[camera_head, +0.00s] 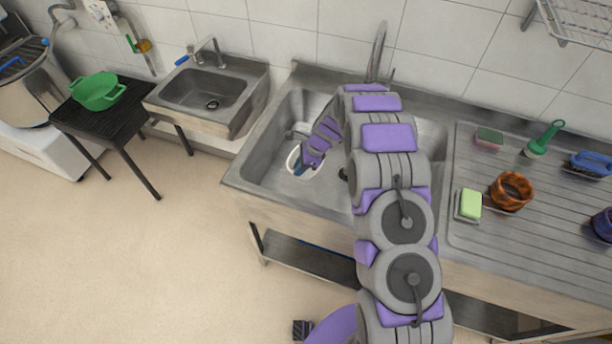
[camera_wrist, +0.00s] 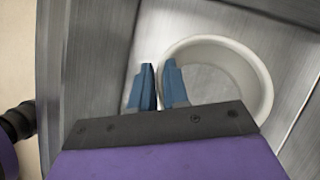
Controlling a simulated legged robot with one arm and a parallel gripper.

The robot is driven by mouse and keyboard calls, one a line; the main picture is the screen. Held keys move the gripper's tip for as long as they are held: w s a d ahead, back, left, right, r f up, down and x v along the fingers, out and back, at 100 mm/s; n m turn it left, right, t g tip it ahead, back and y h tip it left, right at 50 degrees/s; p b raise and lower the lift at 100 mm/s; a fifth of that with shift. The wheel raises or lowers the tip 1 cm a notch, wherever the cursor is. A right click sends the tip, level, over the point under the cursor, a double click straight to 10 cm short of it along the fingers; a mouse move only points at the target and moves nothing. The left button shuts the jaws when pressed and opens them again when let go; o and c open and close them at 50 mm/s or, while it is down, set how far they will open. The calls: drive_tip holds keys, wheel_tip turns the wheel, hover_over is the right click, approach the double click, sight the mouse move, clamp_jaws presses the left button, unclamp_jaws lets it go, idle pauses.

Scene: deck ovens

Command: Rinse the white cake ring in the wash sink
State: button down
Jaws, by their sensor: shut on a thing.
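The white cake ring (camera_wrist: 262,75) is inside the basin of the wash sink (camera_head: 272,150), near its left side. My gripper (camera_wrist: 160,88) reaches down into the basin with its blue fingers at the ring's left wall. One finger is inside the ring and one outside, shut on the wall. In the head view the ring (camera_head: 292,160) shows as a small white curve beside my gripper (camera_head: 298,166). My arm hides the middle of the sink and part of the tap (camera_head: 377,52). I cannot tell whether water is running.
A ribbed drainboard to the right holds a green sponge (camera_head: 470,204), an orange-brown ring (camera_head: 511,190), a green brush (camera_head: 544,139) and blue items. A smaller hand sink (camera_head: 212,90) and a dark table with a green colander (camera_head: 97,92) stand left. The floor at left front is clear.

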wheel_tip(320, 180, up, 15)
drive_tip(key=p, duration=0.9)
idle(0.6)
drive_tip(key=shift+f, duration=0.1)
idle(1.9)
wheel_tip(320, 180, up, 4)
drive_tip(key=p, duration=0.2)
drive_tip(key=shift+p, duration=0.3)
idle(0.6)
